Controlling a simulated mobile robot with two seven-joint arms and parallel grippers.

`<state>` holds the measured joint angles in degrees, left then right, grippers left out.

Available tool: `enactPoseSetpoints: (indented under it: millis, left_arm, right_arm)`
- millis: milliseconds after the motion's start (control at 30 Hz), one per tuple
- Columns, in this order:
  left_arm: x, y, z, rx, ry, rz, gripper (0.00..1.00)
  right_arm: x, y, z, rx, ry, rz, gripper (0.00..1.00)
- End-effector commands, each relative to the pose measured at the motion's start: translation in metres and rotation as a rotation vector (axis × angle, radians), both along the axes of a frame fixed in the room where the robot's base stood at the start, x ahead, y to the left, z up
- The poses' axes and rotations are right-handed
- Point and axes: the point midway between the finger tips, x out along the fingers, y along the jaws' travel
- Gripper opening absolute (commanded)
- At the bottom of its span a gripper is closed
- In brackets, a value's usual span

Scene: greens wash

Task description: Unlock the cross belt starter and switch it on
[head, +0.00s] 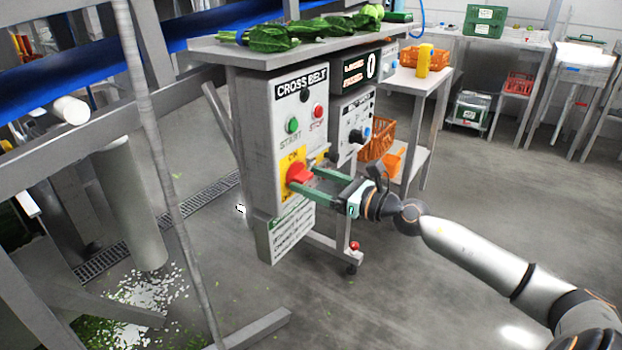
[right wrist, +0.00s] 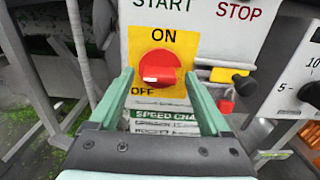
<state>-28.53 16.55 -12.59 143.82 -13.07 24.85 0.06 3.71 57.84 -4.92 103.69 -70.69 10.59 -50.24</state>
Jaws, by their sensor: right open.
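The cross belt starter (head: 287,105) is a grey box with a green START button (head: 292,125) and a red STOP button (head: 318,111). Its red rotary switch (right wrist: 160,68) sits on a yellow ON/OFF plate (right wrist: 184,45); the switch also shows in the head view (head: 299,174). My right gripper (right wrist: 160,74) is open, its green fingers pointing at the plate, one on each side of the switch. Contact cannot be told. Right of the plate are a yellow piece with a black knob (right wrist: 244,84) and a small red piece (right wrist: 226,105), possibly a lock. My left gripper is out of view.
Leafy greens (head: 300,32) lie on the shelf above the starter. A second control box with a display (head: 361,68) adjoins it on the right. An orange basket (head: 377,140) stands behind. A blue conveyor runs at upper left. The floor at right is open.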

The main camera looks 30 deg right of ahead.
Motion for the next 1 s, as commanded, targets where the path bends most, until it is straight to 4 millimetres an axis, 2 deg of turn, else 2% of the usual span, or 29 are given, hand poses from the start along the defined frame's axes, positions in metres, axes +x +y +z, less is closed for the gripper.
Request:
enactPoseSetpoints:
  millis: [433,1000]
  left_arm:
    - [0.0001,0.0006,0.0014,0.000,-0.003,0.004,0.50]
    - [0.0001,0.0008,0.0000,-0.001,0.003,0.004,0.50]
  right_arm:
    - [0.0051,0.0023,-0.0003,0.000,0.001,0.000,0.81]
    - [0.0049,0.0025,-0.0003,0.000,0.001,0.001,0.17]
